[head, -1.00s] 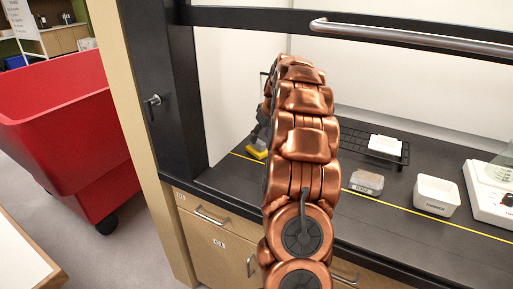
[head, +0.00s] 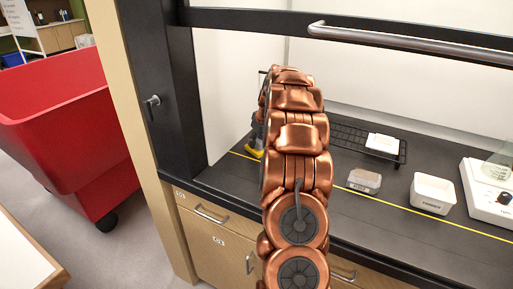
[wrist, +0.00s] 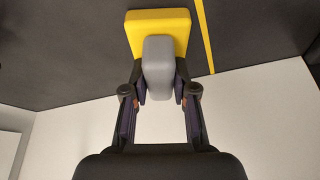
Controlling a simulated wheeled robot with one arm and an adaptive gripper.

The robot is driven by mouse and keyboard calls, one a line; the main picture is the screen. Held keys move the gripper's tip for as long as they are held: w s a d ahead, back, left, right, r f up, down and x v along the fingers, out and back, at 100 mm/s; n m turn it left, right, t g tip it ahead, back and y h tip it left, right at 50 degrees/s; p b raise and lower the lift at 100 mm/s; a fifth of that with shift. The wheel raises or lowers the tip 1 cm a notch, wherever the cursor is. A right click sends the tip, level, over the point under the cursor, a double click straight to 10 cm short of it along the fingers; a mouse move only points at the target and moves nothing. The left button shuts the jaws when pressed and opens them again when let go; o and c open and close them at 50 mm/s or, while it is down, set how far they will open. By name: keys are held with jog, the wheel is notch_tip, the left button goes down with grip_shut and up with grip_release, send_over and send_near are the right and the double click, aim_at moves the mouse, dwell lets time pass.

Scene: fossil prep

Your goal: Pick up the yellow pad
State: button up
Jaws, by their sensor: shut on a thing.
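The yellow pad (wrist: 160,28) shows in the wrist view as a yellow block with a grey raised piece (wrist: 158,65) on it. My gripper (wrist: 160,90) has its two fingers on either side of the grey piece and is shut on it. In the head view the yellow pad (head: 254,151) is a small patch at the left of the dark worktop, with my gripper (head: 257,138) right above it, partly hidden by my copper arm. I cannot tell whether the pad touches the worktop.
The dark worktop (head: 390,215) has a yellow line along its front. To the right are a small clear box (head: 364,181), a white tub (head: 434,194), a white device (head: 488,196) and a black rack (head: 350,137) with a white tray (head: 384,143). The dark hood post (head: 183,95) stands at the left.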

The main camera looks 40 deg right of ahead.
grip_shut()
jog(key=shift+r, duration=0.1)
jog(key=shift+r+b, duration=0.6)
jog(key=shift+r, duration=1.1)
jog(key=s+a+r+b, duration=0.1)
jog(key=s+a+b, duration=0.2)
jog(key=s+a, duration=0.6)
jog(key=shift+s+a+r, duration=0.2)
jog(key=shift+s+a, duration=0.1)
jog(key=shift+s, duration=1.6)
jog(key=shift+o, duration=1.2)
grip_release()
grip_shut()
